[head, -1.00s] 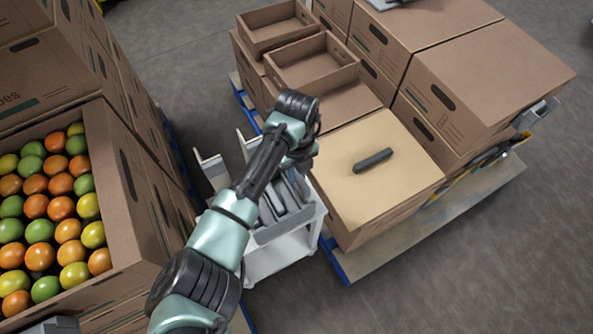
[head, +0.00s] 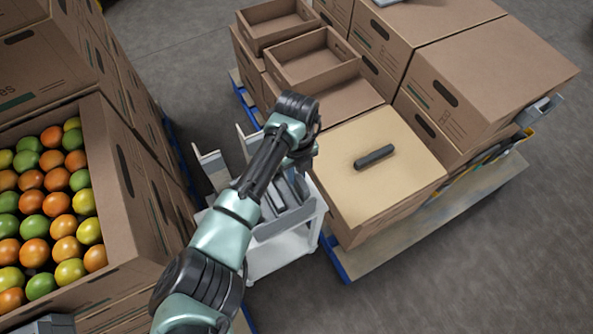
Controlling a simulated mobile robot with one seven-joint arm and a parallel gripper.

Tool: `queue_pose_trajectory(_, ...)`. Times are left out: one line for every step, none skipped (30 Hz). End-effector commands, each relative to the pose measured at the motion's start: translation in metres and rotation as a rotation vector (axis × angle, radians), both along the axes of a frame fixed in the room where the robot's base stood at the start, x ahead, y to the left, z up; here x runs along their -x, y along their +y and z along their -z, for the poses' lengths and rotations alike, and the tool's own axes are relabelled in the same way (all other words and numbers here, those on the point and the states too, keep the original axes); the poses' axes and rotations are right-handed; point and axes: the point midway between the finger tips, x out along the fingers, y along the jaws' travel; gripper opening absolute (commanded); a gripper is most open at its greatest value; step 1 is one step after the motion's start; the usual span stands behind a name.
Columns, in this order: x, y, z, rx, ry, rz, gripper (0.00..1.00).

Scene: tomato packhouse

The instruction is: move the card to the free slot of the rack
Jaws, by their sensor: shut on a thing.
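My gripper (head: 302,157) shows only in part below my wrist, above the near left edge of the tan-topped carton. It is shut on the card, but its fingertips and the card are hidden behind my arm. The grey rack (head: 291,221) stands on a white cart, just below and left of my gripper in the picture. Several upright grey plates show in it beside my forearm. My arm covers much of the rack, so I cannot tell which slot is free.
A dark bar (head: 374,157) lies on the tan-topped carton (head: 345,195) right of the cart. Open cardboard trays (head: 312,84) and stacked cartons (head: 495,65) stand behind. A tomato carton (head: 110,230) is close on the left. Bare floor (head: 480,270) lies at lower right.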

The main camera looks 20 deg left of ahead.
Motion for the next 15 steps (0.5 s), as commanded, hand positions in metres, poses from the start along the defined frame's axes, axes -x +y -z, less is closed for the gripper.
queue_pose_trajectory(0.0,0.0,0.002,0.0,0.0,0.0,0.0)
queue_pose_trajectory(0.0,0.0,0.003,0.0,0.0,0.0,0.0)
queue_pose_trajectory(0.0,0.0,0.005,0.0,0.0,0.0,0.0)
queue_pose_trajectory(0.0,0.0,0.006,0.0,0.0,0.0,0.0)
queue_pose_trajectory(0.0,0.0,0.007,0.0,0.0,0.0,0.0)
queue_pose_trajectory(0.0,0.0,0.009,0.001,-0.001,-0.001,0.0)
queue_pose_trajectory(0.0,0.0,0.01,0.001,-0.001,-0.001,0.0)
queue_pose_trajectory(0.0,0.0,0.011,0.001,-0.001,-0.001,0.0)
queue_pose_trajectory(0.0,0.0,0.013,0.001,-0.001,-0.001,0.0)
queue_pose_trajectory(0.0,0.0,0.013,0.001,-0.001,-0.001,0.0)
queue_pose_trajectory(0.0,0.0,0.014,0.001,-0.001,-0.001,0.0)
queue_pose_trajectory(0.0,0.0,0.014,0.001,-0.001,-0.001,0.0)
queue_pose_trajectory(0.0,0.0,0.014,0.001,-0.001,-0.001,0.0)
queue_pose_trajectory(0.0,0.0,0.014,0.001,-0.001,-0.001,0.0)
queue_pose_trajectory(0.0,0.0,0.014,0.001,-0.001,0.0,0.0)
